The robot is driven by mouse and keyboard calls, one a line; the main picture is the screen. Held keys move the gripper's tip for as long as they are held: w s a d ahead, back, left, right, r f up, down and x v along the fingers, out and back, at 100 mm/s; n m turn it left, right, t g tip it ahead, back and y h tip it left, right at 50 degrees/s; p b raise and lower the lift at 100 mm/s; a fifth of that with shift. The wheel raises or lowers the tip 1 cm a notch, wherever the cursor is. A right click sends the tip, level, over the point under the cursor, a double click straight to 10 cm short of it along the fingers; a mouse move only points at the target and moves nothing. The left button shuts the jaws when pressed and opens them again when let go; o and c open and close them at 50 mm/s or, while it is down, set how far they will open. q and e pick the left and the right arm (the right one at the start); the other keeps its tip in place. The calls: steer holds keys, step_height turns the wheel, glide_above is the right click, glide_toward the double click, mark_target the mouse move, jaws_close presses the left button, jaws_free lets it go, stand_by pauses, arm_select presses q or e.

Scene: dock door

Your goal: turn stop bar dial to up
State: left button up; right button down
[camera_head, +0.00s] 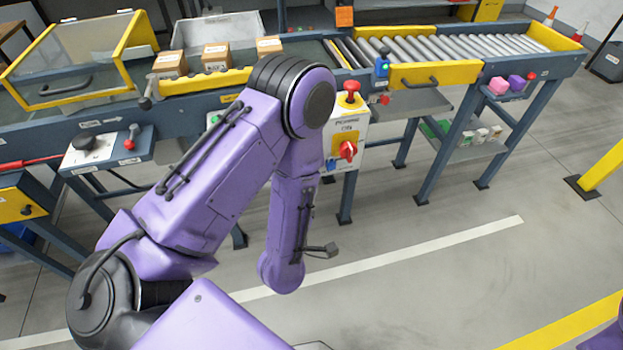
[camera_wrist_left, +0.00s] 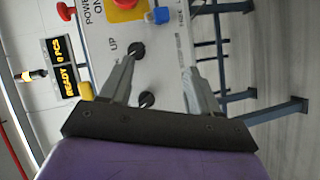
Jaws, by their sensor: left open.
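The white control box (camera_head: 349,128) stands at the front of the conveyor, partly behind my left arm in the head view. Its white panel (camera_wrist_left: 166,40) fills the middle of the left wrist view, turned sideways. A black dial (camera_wrist_left: 137,50) sits beside the printed word UP. A second black dial (camera_wrist_left: 146,100) sits lower in that view, between my fingers. I cannot read which way either dial points. My left gripper (camera_wrist_left: 160,66) is open and faces the panel, one fingertip close to the upper dial; contact is unclear. The head view hides this gripper behind my arm. My right gripper is not seen.
A red mushroom button (camera_head: 351,87) tops the box, and a red knob (camera_head: 348,150) on yellow is on its face. A lit display (camera_wrist_left: 62,66) reads READY 0 PCS. Cartons (camera_head: 216,55) and rollers (camera_head: 450,48) lie behind.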

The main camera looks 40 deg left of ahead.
arm_select(q)
steer(key=w+a+n+t+y+b, duration=0.1)
steer(key=w+n+b, duration=0.1)
steer(key=w+n, duration=0.1)
steer(key=w+a+r+n+t+y+b, duration=0.1)
steer(key=w+a+n+y+b, duration=0.1)
steer(key=w+n, duration=0.2)
steer(key=w+a+n+y+b, duration=0.1)
steer(key=w+a+n, duration=0.1)
steer(key=w+n, duration=0.1)
steer(key=shift+w+a+r+t+b, duration=0.2)
steer(key=shift+w+r+t+b, duration=0.2)
steer(key=shift+w, duration=0.1)
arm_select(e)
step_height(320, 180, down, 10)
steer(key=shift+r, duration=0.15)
arm_select(q)
steer(key=shift+c, duration=0.3)
steer(key=c, duration=0.9)
steer(key=shift+c, duration=0.3)
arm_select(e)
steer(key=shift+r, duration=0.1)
